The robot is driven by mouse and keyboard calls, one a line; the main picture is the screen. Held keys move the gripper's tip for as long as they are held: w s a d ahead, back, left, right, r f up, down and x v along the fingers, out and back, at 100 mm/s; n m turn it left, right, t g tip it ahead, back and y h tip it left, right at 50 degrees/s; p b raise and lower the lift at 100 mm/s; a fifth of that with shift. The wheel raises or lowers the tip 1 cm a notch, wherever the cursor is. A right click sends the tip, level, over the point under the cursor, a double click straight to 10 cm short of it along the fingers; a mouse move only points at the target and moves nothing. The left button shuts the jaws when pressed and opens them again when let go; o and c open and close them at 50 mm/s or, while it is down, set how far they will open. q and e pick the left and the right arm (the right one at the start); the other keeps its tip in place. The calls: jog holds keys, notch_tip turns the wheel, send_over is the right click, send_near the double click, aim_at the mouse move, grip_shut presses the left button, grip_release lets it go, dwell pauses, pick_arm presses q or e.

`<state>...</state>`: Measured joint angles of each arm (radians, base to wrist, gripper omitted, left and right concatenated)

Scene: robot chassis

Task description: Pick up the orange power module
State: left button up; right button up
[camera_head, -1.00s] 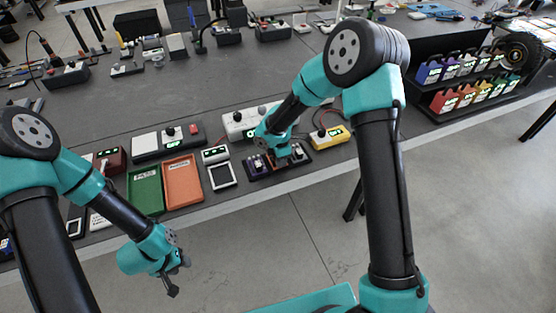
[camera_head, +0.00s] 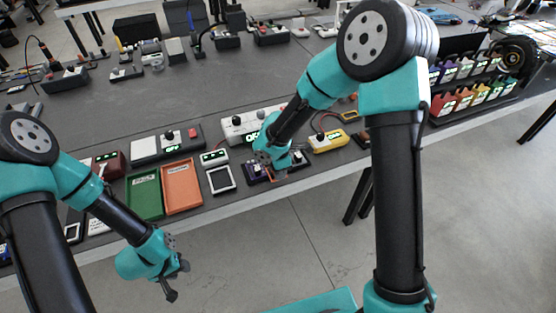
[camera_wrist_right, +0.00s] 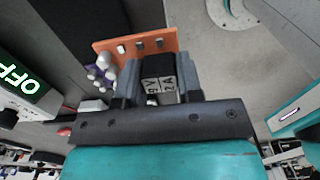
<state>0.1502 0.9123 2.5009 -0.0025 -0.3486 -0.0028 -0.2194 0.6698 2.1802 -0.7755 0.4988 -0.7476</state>
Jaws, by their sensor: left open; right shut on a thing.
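In the right wrist view my right gripper (camera_wrist_right: 158,80) is shut on the orange power module (camera_wrist_right: 112,48). The fingers sit on either side of its black block with white markings, and its orange plate sticks out beyond them. In the head view a small orange edge of the module (camera_head: 281,178) shows under my right gripper (camera_head: 276,164), over the dark tray at the table's front edge. Whether it is clear of the tray is hard to tell. My left gripper (camera_head: 174,277) hangs open and empty in front of the table.
A purple module (camera_head: 256,172) stands in the dark tray just left of the right gripper. A yellow meter (camera_head: 328,140) is to the right. Green (camera_head: 145,193) and orange (camera_head: 182,187) bins lie left. A rack of coloured modules (camera_head: 470,95) is at far right.

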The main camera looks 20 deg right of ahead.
jog(key=s+a, duration=0.2)
jog(key=s, duration=0.6)
jog(key=shift+s+a+r, duration=0.3)
jog(key=shift+s+r, duration=0.1)
jog(key=shift+r, duration=0.05)
